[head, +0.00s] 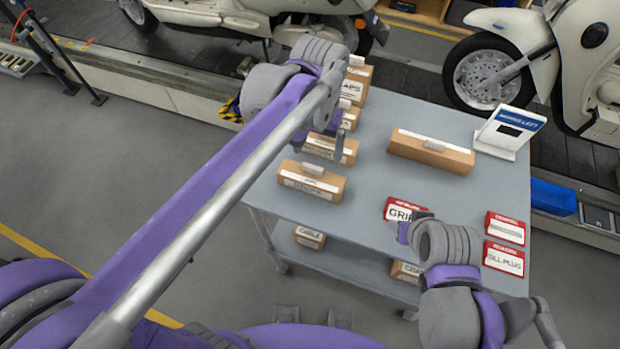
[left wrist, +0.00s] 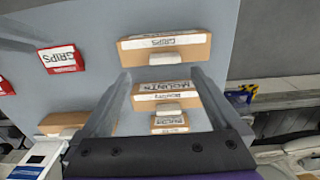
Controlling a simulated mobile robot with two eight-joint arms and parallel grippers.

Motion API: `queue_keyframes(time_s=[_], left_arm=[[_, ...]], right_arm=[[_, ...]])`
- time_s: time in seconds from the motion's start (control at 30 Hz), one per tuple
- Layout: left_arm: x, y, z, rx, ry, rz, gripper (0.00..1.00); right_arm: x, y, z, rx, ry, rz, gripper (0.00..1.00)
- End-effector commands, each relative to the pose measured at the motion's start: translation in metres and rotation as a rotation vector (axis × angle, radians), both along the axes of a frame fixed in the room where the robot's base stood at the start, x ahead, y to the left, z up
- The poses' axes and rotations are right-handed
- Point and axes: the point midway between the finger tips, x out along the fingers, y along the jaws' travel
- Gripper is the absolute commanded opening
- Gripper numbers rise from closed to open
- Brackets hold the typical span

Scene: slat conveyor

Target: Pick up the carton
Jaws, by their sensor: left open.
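Several brown cartons stand in a row along the left side of the grey cart top; which one the task means, I cannot tell. The front carton (head: 308,184) has a white label and a light tab on top, and shows in the left wrist view (left wrist: 190,50). The second carton (head: 346,155) is partly hidden by my left gripper (head: 320,146). In the left wrist view my left gripper (left wrist: 162,76) is open and empty, its fingers either side of the second carton (left wrist: 165,98). Contact is unclear.
A long carton (head: 415,152) and a white sign stand (head: 508,132) are on the cart top (head: 385,120). Red-edged cards, including a GRIPS card (head: 398,208), lie at the front right. More cartons are on the lower shelf. White scooters stand behind on the conveyor.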

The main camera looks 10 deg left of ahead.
Motion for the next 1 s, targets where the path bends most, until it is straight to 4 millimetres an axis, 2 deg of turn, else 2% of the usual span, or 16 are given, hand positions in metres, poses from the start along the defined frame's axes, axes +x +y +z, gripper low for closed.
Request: queue_keyframes(time_s=[0.17, 0.4, 0.7, 0.77, 1.0], left_arm=[[0.0, 0.003, -0.015, 0.001, -0.001, 0.002, 0.97], [0.0, 0.008, -0.049, 0.001, -0.001, 0.0, 0.97], [0.0, 0.008, -0.055, 0.001, -0.001, 0.0, 0.97], [0.0, 0.008, -0.055, 0.001, -0.001, 0.0, 0.89], [0.0, 0.008, -0.055, 0.001, -0.001, 0.0, 0.45]], right_arm=[[0.001, 0.0, 0.001, 0.0, -0.001, 0.0, 0.49], [0.001, 0.0, 0.001, 0.0, -0.001, 0.0, 0.49], [0.001, 0.0, 0.001, 0.0, -0.001, 0.0, 0.49], [0.001, 0.0, 0.001, 0.0, -0.001, 0.0, 0.49], [0.001, 0.0, 0.001, 0.0, -0.001, 0.0, 0.49]])
